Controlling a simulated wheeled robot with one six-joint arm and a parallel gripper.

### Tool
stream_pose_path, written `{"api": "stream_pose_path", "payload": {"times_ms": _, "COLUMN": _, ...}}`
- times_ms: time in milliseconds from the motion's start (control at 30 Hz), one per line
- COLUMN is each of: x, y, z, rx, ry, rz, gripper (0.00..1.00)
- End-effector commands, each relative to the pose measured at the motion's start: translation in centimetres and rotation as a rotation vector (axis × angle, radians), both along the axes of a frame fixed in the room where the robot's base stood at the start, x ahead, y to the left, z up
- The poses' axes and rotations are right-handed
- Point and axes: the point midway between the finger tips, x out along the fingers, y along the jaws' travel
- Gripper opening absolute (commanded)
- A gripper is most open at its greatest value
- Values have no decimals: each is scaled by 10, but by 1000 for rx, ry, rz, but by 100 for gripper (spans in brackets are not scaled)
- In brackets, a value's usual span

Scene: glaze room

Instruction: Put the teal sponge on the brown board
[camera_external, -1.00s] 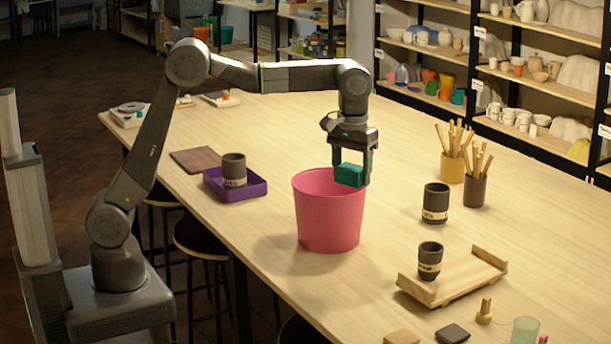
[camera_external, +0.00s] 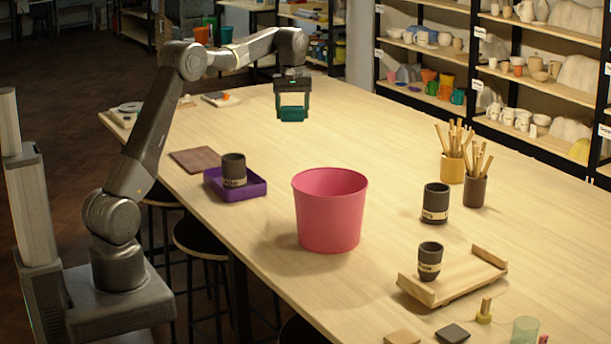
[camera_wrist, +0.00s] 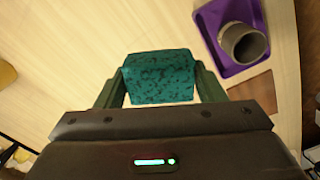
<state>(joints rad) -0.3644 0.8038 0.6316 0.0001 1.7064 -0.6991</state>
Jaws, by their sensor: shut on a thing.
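My gripper (camera_external: 292,108) is shut on the teal sponge (camera_external: 292,114) and holds it in the air over the far part of the table. In the wrist view the speckled teal sponge (camera_wrist: 159,78) sits between the two green fingers. The flat brown board (camera_external: 196,160) lies on the table near its left edge, left of the gripper in the external view. In the wrist view part of the brown board (camera_wrist: 256,92) shows at the right, partly hidden by my gripper. The sponge is apart from the board.
A purple tray (camera_external: 250,191) holding a dark cup (camera_external: 233,169) stands beside the board. A pink bucket (camera_external: 329,212) stands mid-table. Dark cups, pots of sticks (camera_external: 453,168) and a wooden tray (camera_external: 462,278) stand to the right. The table below my gripper is clear.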

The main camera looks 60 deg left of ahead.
Motion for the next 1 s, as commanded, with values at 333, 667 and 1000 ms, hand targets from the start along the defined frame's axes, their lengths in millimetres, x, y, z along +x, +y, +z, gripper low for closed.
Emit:
{"api": "stream_pose_path", "payload": {"times_ms": 333, "x": -59, "y": 181, "z": -2, "rx": 0, "ry": 0, "rz": 257, "gripper": 41}}
{"api": "stream_pose_path", "payload": {"times_ms": 667, "x": -132, "y": 295, "z": -3, "rx": 0, "ry": 0, "rz": 433, "gripper": 41}}
{"api": "stream_pose_path", "payload": {"times_ms": 1000, "x": -170, "y": 339, "z": -14, "rx": -3, "ry": 3, "rz": 508, "gripper": 41}}
